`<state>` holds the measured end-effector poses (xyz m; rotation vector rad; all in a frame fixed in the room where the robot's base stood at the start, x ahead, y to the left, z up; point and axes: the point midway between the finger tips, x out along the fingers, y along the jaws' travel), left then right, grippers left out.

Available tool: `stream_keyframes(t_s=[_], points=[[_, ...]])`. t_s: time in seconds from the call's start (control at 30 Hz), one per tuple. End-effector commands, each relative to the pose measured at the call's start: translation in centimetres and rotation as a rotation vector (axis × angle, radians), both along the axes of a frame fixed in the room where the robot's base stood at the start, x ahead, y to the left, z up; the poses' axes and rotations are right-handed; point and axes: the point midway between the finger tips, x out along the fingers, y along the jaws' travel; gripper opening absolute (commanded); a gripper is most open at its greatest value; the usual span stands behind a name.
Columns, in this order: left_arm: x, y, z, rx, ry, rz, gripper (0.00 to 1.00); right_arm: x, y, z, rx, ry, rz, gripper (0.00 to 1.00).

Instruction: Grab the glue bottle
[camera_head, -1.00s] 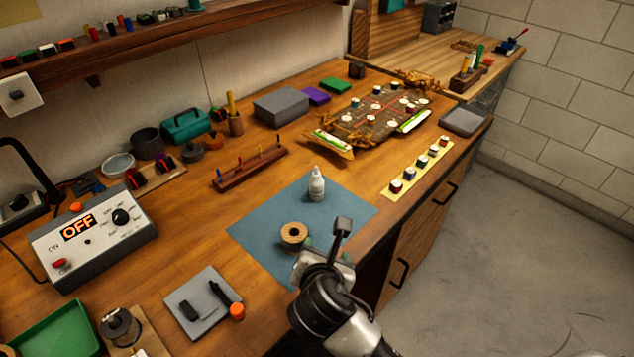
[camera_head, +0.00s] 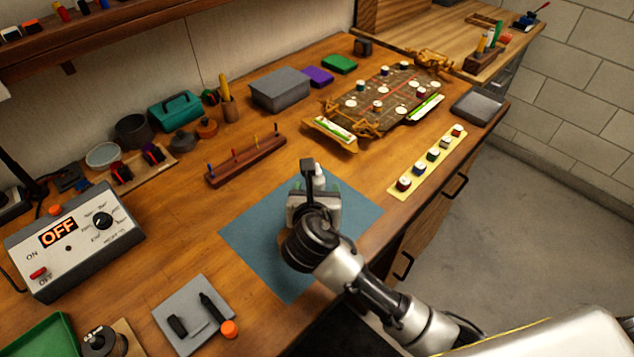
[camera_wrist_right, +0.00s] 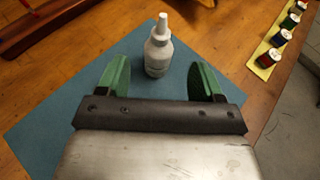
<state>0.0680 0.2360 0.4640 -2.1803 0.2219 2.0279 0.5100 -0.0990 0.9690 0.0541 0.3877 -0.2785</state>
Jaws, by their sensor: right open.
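The white glue bottle (camera_wrist_right: 158,52) stands upright on the blue mat (camera_wrist_right: 60,115) in the right wrist view. My right gripper (camera_wrist_right: 158,78) is open, with its two green fingers apart. The bottle is just ahead of the fingers, roughly centred across the gap and not held. In the head view my right gripper (camera_head: 318,188) is over the mat and hides most of the bottle; only its white top (camera_head: 319,168) shows behind the wrist. The spool seen earlier on the mat is hidden by my arm. My left gripper is out of view.
A wooden rack with coloured pegs (camera_head: 245,160) lies behind the mat. A yellow strip with several small jars (camera_head: 432,160) is to the right. The car chassis (camera_head: 385,95) is farther back. A grey pad with tools (camera_head: 192,315) is at front left.

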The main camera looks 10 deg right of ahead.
Motion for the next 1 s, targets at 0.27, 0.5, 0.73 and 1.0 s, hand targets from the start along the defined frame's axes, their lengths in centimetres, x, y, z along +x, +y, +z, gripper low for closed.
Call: stream_keyframes(t_s=[0.27, 0.5, 0.73, 1.0], points=[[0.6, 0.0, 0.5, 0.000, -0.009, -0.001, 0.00, 3.2, -0.7, -1.2, -0.001, 0.002, -0.003, 0.67], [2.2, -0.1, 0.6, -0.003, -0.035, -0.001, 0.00, 4.8, -1.2, -2.1, 0.001, 0.001, 0.000, 0.67], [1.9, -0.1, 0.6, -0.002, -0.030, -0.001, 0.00, 4.8, -1.2, -2.1, 0.001, 0.002, 0.000, 0.58], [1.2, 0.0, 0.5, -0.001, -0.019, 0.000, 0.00, 4.7, -1.2, -2.1, 0.001, 0.002, 0.000, 0.16]])
